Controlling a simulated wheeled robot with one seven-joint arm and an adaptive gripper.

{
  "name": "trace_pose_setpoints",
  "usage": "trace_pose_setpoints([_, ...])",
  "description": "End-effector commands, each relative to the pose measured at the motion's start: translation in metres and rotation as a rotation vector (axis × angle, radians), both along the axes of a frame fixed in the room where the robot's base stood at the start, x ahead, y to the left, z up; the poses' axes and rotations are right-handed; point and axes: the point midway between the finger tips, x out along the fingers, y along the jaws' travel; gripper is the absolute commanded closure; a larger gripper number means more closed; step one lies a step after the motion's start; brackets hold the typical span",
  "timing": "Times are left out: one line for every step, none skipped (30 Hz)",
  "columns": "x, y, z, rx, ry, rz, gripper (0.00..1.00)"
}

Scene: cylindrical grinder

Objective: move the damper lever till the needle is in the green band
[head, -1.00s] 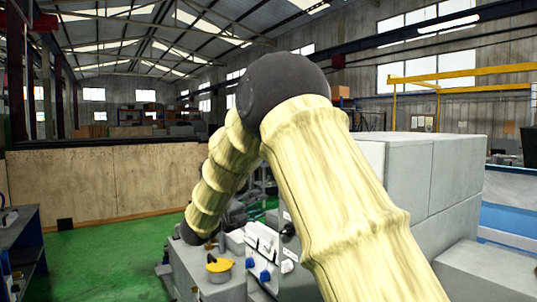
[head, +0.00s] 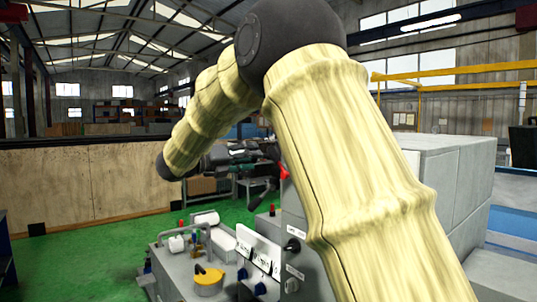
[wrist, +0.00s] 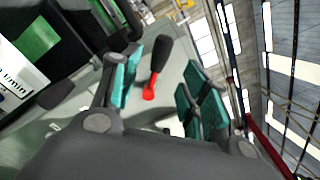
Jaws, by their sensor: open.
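The damper lever has a black handle (wrist: 161,54) and a red base (wrist: 150,92) in the wrist view. In the head view a red part (head: 283,172) shows beside the grey housing, partly behind my arm. My gripper (wrist: 163,82) is open, its teal finger pads on either side of the lever in the picture. I cannot tell how far the lever is from the pads. In the head view my gripper (head: 250,168) points right, towards the red part. A white gauge face (wrist: 14,82) with "l/min" shows at the wrist view's left edge, cut off. I see no needle.
Below my arm stands the grey machine with a yellow round item (head: 208,281), white switch plates (head: 258,252) and a bent handle. A grey housing (head: 455,185) stands at right. Green floor (head: 110,245) is open at left, before a wooden partition (head: 75,185).

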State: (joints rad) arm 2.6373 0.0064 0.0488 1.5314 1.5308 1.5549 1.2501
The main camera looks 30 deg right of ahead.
Motion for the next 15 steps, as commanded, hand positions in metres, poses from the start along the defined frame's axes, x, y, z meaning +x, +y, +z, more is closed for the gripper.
trace_pose_setpoints([0.001,-0.003,0.003,0.0,0.001,0.001,0.55])
trace_pose_setpoints([0.002,-0.005,0.004,0.0,0.001,0.003,0.55])
trace_pose_setpoints([0.004,-0.009,0.004,0.001,0.001,0.005,0.55])
trace_pose_setpoints([0.005,-0.012,0.004,0.0,0.001,0.007,0.55])
trace_pose_setpoints([0.005,-0.016,0.004,0.001,0.001,0.008,0.55])
trace_pose_setpoints([0.006,-0.021,0.005,0.0,0.002,0.008,0.55])
trace_pose_setpoints([0.007,-0.026,0.005,-0.001,0.002,0.009,0.55])
trace_pose_setpoints([0.007,-0.031,0.005,0.0,0.002,0.008,0.55])
trace_pose_setpoints([0.008,-0.037,0.005,0.001,0.001,0.009,0.55])
trace_pose_setpoints([0.008,-0.041,0.005,0.001,0.001,0.009,0.55])
trace_pose_setpoints([0.008,-0.046,0.005,0.001,0.001,0.009,0.55])
trace_pose_setpoints([0.009,-0.052,0.004,0.0,0.002,0.008,0.55])
trace_pose_setpoints([0.009,-0.056,0.004,0.0,0.002,0.008,0.55])
trace_pose_setpoints([0.009,-0.061,0.004,-0.001,0.002,0.008,0.55])
trace_pose_setpoints([0.009,-0.066,0.004,-0.001,0.002,0.008,0.55])
